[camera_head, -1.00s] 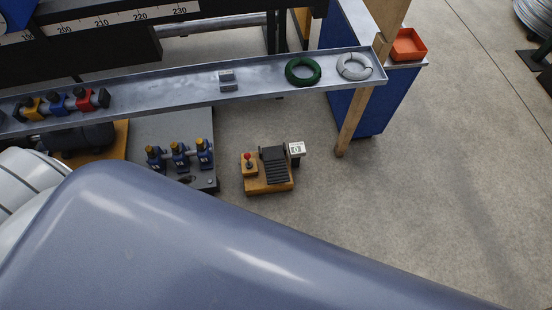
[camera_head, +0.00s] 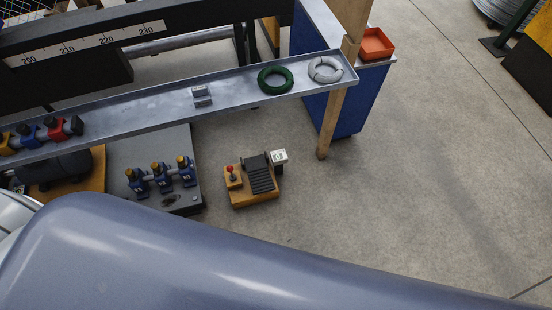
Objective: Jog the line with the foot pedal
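The foot pedal (camera_head: 259,177) stands on the floor near the middle of the picture. It has a black ribbed tread on an orange-yellow base. A small red-knobbed lever (camera_head: 231,174) sits at the base's left side, and a white sign (camera_head: 278,156) with a dark mark stands at its upper right. Nothing touches the pedal. A large blue-grey rounded surface, which looks like part of my own body, fills the bottom of the view. Neither gripper shows.
A long metal tray (camera_head: 140,107) spans above the pedal, holding a green coil (camera_head: 275,80) and a white coil (camera_head: 325,69). A wooden post (camera_head: 331,124) stands right of the pedal. A grey plate with several blue valves (camera_head: 161,178) lies left. Floor at right is clear.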

